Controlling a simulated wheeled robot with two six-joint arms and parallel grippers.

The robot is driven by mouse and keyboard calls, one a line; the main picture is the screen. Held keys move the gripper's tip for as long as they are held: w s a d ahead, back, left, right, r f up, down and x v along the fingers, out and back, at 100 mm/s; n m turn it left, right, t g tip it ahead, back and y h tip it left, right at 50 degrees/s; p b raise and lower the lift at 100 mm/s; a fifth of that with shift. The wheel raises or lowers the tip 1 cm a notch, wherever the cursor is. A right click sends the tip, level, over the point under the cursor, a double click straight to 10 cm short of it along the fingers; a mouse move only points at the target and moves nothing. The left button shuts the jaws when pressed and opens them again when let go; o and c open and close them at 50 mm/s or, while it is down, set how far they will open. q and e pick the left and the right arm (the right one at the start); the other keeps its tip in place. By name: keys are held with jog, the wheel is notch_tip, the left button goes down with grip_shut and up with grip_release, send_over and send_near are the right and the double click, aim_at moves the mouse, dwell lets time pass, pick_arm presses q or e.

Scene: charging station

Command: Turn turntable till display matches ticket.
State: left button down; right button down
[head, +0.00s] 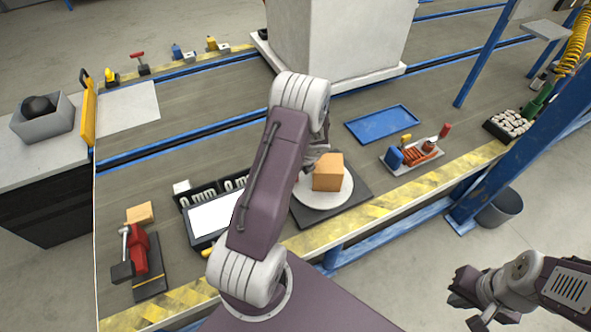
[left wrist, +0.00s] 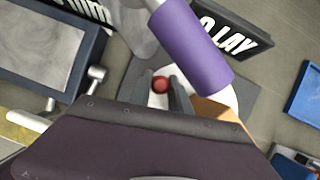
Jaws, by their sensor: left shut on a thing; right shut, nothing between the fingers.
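The turntable (head: 337,199) is a round white disc on a dark square base (head: 365,205). An orange-tan box (head: 328,172) stands on the disc. My left gripper (left wrist: 166,98) is shut on a small red ball-shaped knob (left wrist: 161,84) beside the box at the disc. My left arm hides most of this gripper in the head view. Left of the turntable is a framed panel with a blank white face (head: 212,216), and a black sign with white lettering stands behind it. I cannot tell which is the display or the ticket. My right gripper (head: 468,300) is shut and empty, off the bench.
A blue tray (head: 383,123) and a small tray of tools (head: 411,154) lie to the right. A red clamp-like tool (head: 137,250) and a wooden block (head: 140,212) are at the left. A blue post (head: 515,130) rises at the right.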

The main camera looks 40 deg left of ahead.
pick_arm(q)
jog(key=shift+s+d, duration=0.1)
jog(key=shift+d, duration=0.1)
pick_arm(e)
jog(key=shift+r, duration=0.25)
dwell(0.4)
